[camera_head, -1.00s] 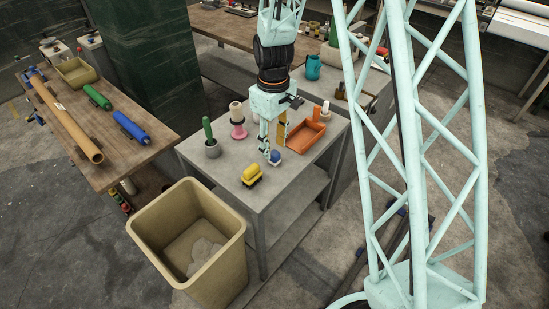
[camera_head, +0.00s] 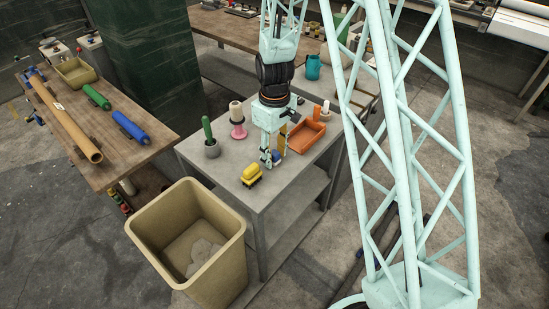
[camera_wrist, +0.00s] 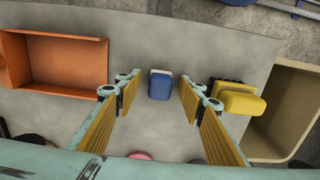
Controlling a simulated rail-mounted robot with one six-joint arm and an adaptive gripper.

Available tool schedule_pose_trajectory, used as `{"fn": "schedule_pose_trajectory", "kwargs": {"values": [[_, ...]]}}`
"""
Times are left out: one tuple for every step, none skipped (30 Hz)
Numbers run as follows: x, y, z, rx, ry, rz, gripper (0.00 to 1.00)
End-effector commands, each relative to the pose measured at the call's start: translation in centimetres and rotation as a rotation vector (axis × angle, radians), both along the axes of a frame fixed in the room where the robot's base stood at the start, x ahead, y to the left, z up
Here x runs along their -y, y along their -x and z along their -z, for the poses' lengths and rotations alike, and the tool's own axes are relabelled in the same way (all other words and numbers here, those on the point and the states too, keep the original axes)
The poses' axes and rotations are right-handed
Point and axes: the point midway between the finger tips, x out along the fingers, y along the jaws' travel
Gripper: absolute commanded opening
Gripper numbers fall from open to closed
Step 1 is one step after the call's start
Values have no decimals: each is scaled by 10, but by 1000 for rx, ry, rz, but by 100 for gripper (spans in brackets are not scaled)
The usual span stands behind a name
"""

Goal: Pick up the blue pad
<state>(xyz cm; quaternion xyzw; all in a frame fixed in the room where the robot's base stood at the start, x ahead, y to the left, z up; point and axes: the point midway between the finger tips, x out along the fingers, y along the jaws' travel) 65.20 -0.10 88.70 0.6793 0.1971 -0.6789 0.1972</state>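The blue pad (camera_head: 276,156) sits on the grey table, partly hidden behind a finger of my gripper in the head view. In the wrist view the blue pad (camera_wrist: 160,84) lies between the two fingertips, with visible gaps on both sides. My gripper (camera_head: 274,149) points down over the table and is open and empty. It also shows in the wrist view (camera_wrist: 159,88), with yellow inner finger pads. The contact height of the fingertips relative to the pad cannot be told.
A yellow block on a dark base (camera_head: 251,174) stands left of the blue pad. An orange tray (camera_head: 299,145) is to its right. A potted cactus (camera_head: 209,134) and a pink-based spool (camera_head: 238,131) stand behind. A large tan bin (camera_head: 160,222) stands beside the table.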

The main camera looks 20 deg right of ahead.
Motion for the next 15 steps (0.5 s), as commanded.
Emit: {"fn": "schedule_pose_trajectory", "kwargs": {"values": [[0, 0, 0, 0, 0, 0, 36], [0, 0, 0, 0, 0, 0, 36], [0, 0, 0, 0, 0, 0, 36], [0, 0, 0, 0, 0, 0, 36], [0, 0, 0, 0, 0, 0, 36], [0, 0, 0, 0, 0, 0, 36], [0, 0, 0, 0, 0, 0, 36], [0, 0, 0, 0, 0, 0, 36], [0, 0, 0, 0, 0, 0, 36], [0, 0, 0, 0, 0, 0, 36], [0, 0, 0, 0, 0, 0, 36], [0, 0, 0, 0, 0, 0, 36], [0, 0, 0, 0, 0, 0, 36], [0, 0, 0, 0, 0, 0, 36], [0, 0, 0, 0, 0, 0, 34]]}}
